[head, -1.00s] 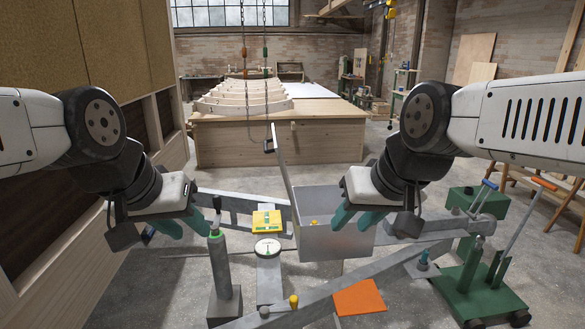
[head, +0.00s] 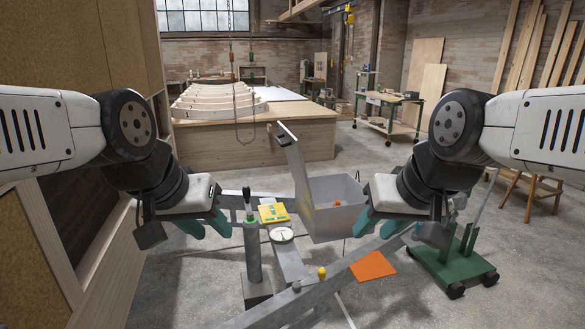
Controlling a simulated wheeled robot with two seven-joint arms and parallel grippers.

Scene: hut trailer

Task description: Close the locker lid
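The locker is an open grey metal box (head: 338,222) on the trailer frame, right of the picture's middle. Its lid (head: 296,172) is a thin grey panel standing nearly upright at the box's left side, leaning a little left at the top. A small orange item shows inside the box. My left gripper (head: 205,228) hangs left of the lid, apart from it, with teal fingers spread and nothing between them. My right gripper (head: 378,225) is at the box's right side, fingers spread and empty; I cannot tell whether it touches the box.
A yellow-green box (head: 273,213) and a white round dial (head: 281,235) lie left of the locker. A grey-green cylinder (head: 252,248) stands near my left gripper. An orange plate (head: 372,267) lies in front, with a green wheeled cart (head: 455,262) at right. A tall cabinet (head: 70,100) borders the left.

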